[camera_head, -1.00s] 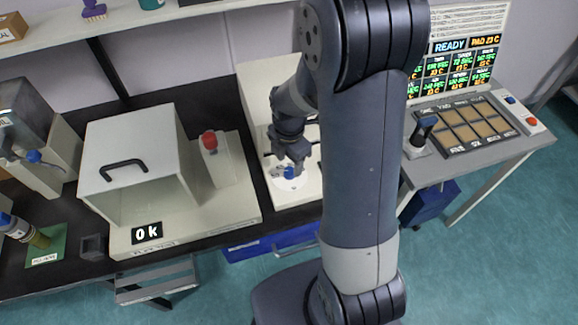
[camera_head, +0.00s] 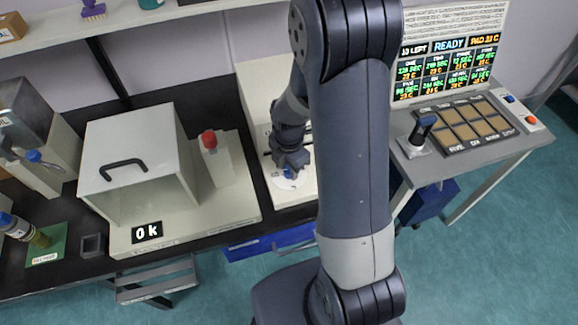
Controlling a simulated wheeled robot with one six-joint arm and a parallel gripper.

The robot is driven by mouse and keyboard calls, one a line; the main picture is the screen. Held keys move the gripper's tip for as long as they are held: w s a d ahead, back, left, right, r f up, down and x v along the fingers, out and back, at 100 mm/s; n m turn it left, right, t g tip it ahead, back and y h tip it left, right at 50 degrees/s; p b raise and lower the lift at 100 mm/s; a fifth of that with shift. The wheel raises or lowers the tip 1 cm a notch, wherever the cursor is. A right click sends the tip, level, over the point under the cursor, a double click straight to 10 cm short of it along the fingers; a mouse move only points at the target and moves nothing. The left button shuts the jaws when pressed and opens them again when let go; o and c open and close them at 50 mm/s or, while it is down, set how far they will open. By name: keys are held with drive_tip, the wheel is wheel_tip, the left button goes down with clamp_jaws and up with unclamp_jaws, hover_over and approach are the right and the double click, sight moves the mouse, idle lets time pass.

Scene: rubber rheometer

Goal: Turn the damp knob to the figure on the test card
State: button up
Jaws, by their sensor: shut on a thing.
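My gripper (camera_head: 291,172) points down over a cream-coloured machine panel (camera_head: 295,195) in the middle of the picture. It is shut on a small blue knob (camera_head: 289,174), most of which its fingers hide. The knob stands on a round white dial plate (camera_head: 283,183). The dial's figures and the knob's pointer are too small or covered to read. I cannot pick out the test card for certain; a green card (camera_head: 45,250) with small unreadable writing lies at the lower left.
A console (camera_head: 465,130) with a "READY" screen and a blue-topped lever (camera_head: 424,128) stands right. My arm hides part of the bench.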

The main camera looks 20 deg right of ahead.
drive_tip(key=c, duration=0.3)
drive_tip(key=m+b, duration=0.1)
drive_tip(key=m, duration=0.2)
drive_tip(key=shift+m+b, duration=0.35)
drive_tip(key=shift+m, duration=0.05)
drive_tip(key=m+b, duration=0.1)
drive_tip(key=m, duration=0.4)
drive_tip(key=shift+b, duration=0.3)
drive_tip(key=m+b, duration=0.1)
drive_tip(key=m, duration=0.4)
drive_tip(key=shift+m, duration=0.4)
drive_tip(key=shift+m+b, duration=0.4)
drive_tip(key=shift+m, duration=2.2)
